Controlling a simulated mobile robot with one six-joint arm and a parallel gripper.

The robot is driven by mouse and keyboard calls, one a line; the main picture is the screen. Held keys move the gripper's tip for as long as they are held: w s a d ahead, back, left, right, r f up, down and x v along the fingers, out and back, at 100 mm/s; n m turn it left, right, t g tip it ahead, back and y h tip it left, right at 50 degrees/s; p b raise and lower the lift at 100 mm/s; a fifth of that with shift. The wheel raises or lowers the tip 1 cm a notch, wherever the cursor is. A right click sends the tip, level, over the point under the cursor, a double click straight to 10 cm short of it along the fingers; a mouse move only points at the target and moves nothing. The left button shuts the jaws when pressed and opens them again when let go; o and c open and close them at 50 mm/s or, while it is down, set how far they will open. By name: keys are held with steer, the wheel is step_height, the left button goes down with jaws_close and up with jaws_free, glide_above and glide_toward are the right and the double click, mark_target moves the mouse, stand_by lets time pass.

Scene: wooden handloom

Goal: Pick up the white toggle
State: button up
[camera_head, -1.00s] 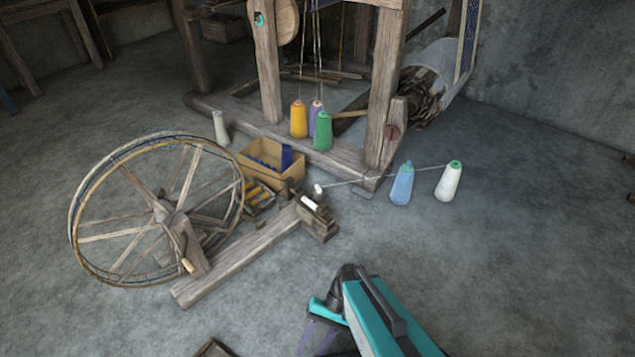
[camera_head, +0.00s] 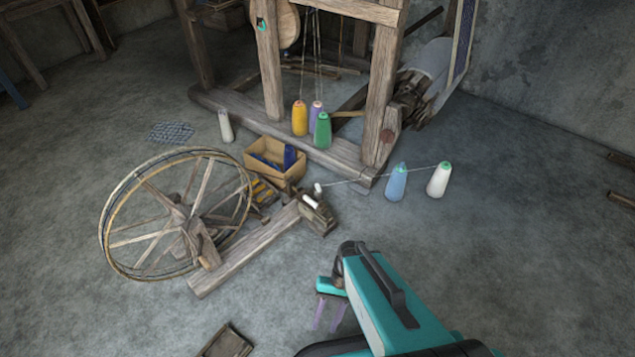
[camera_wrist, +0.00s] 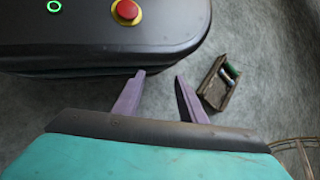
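No part is plainly recognisable as a white toggle. Two small white pieces show at the spindle end of the spinning wheel in the head view: a round white knob (camera_head: 318,188) and a short white cylinder (camera_head: 311,202) on the dark wooden block. I cannot tell if either is the toggle. My gripper (camera_head: 325,322) points down over the floor, in front of the block and apart from it. In the wrist view its two purple fingers (camera_wrist: 159,76) are spread with only grey floor and part of my base behind the gap.
The spinning wheel (camera_head: 112,218) stands left, with its wooden beam (camera_head: 245,258). A box (camera_head: 262,175) of blue items is behind it. Blue (camera_head: 396,183) and white (camera_head: 438,180) cones stand right. A small wooden tray (camera_head: 228,342) is in front; it holds spools in the wrist view (camera_wrist: 207,92).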

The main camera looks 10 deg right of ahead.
steer(key=s+d+r+n+h+p, duration=0.1)
steer(key=d+r+p, duration=0.3)
steer(key=r+p, duration=0.9)
steer(key=s+d+r+n+h+p, duration=0.1)
steer(key=d+r+h+p, duration=0.2)
steer(key=r+p, duration=1)
steer(key=d+p, duration=0.1)
steer(key=p, duration=0.3)
steer(key=shift+s+r+t+p, duration=0.2)
steer(key=shift+s+t+p, duration=0.1)
steer(key=shift+p, duration=0.05)
steer(key=shift+d, duration=0.1)
steer(key=shift+c, duration=0.9)
